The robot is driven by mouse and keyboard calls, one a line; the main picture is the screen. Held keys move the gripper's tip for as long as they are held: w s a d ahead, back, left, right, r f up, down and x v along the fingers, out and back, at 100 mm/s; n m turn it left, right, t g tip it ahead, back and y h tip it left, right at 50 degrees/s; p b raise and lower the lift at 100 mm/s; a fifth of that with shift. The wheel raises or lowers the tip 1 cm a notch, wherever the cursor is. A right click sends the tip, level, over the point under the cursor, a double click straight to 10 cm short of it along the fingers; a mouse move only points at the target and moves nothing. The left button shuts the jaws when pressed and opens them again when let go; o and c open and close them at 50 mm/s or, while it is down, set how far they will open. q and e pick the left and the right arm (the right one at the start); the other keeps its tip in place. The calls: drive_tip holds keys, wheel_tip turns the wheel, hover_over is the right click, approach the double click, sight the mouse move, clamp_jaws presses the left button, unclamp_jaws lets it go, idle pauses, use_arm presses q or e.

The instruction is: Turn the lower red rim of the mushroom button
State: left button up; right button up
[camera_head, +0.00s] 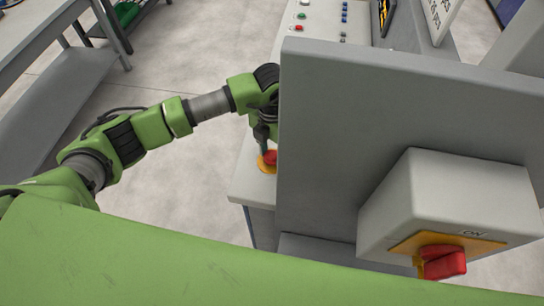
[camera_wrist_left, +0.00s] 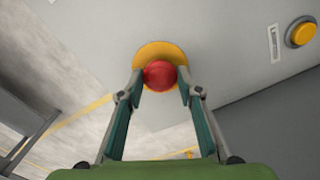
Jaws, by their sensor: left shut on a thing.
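The red mushroom button (camera_head: 271,157) sits on a yellow round plate (camera_head: 263,166) on the pale console, left of the tall grey panel. In the left wrist view the red button (camera_wrist_left: 159,75) shows as a round cap in front of its yellow plate (camera_wrist_left: 158,50). My left gripper (camera_head: 266,146) is at the button, and in the wrist view its two fingers (camera_wrist_left: 160,82) are closed on the cap from both sides. The lower rim is not clearly told apart from the cap. My right gripper is not in view.
The tall grey panel (camera_head: 400,110) stands close to the right of my left gripper. A grey box (camera_head: 410,205) carries a red rotary switch (camera_head: 445,262) marked ON. A yellow button (camera_wrist_left: 302,32) is on the console. A grey bench (camera_head: 60,100) stands at the left.

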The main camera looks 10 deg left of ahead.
use_arm(q)
drive_tip(key=shift+f+m+b, duration=0.2)
drive_tip(key=shift+m+b, duration=0.8)
drive_tip(key=shift+b, duration=0.25)
drive_tip(key=shift+s+r+m+b, duration=0.1)
drive_tip(key=shift+r+m+b, duration=0.05)
drive_tip(key=shift+m+b, duration=0.55)
drive_tip(key=o, duration=1.1)
drive_tip(key=shift+r, duration=0.1)
